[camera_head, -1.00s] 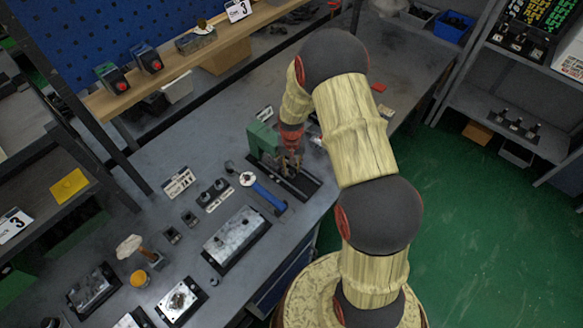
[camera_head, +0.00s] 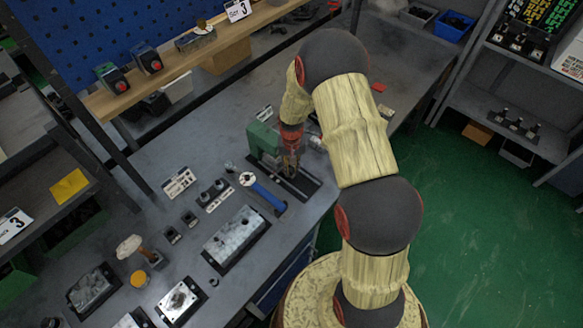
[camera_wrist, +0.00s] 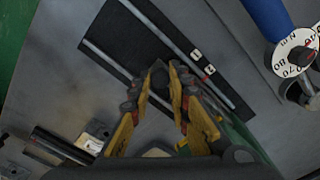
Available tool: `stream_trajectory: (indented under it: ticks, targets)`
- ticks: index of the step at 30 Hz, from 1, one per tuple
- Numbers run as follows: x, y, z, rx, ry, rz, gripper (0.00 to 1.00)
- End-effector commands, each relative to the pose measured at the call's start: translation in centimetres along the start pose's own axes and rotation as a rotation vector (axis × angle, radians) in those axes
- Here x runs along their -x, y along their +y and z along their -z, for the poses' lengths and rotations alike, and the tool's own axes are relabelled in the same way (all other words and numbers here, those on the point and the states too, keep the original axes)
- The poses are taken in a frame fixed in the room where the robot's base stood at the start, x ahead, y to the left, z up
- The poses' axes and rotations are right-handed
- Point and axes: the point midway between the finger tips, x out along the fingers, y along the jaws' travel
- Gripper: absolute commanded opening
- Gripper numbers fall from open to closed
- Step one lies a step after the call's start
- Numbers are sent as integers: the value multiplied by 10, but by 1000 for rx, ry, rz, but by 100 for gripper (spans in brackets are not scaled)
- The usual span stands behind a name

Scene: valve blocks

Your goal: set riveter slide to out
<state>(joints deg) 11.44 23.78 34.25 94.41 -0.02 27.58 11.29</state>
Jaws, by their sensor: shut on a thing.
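The riveter (camera_head: 263,138) is a green machine on the bench, with a long black base (camera_head: 308,186) carrying pale rails. In the wrist view the black base (camera_wrist: 110,32) runs diagonally, and part of the green body (camera_wrist: 242,136) shows at lower right. My gripper (camera_head: 291,172) is low over the base, just in front of the green body. In the wrist view my gripper (camera_wrist: 162,76) has its yellow and dark fingers closed around a small dark block (camera_wrist: 159,70), apparently the slide. The fingers hide most of it.
A blue-handled tool with a white dial (camera_head: 247,179) lies left of the riveter; its dial (camera_wrist: 296,52) is at right in the wrist view. Two small white marks (camera_wrist: 202,62) lie beside the rail. A metal block (camera_head: 236,238) stands nearer the front.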

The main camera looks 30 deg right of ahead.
Motion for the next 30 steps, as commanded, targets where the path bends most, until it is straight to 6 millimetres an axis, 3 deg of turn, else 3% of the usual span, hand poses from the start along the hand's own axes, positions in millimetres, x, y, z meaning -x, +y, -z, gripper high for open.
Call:
stream_trajectory:
  ticks: [8, 24, 30]
  targets:
    - [1, 8, -8, -1, 0, 0, 0]
    - [1, 84, -84, -3, -2, 0, 0]
    - [1, 103, -104, -3, -2, 0, 0]
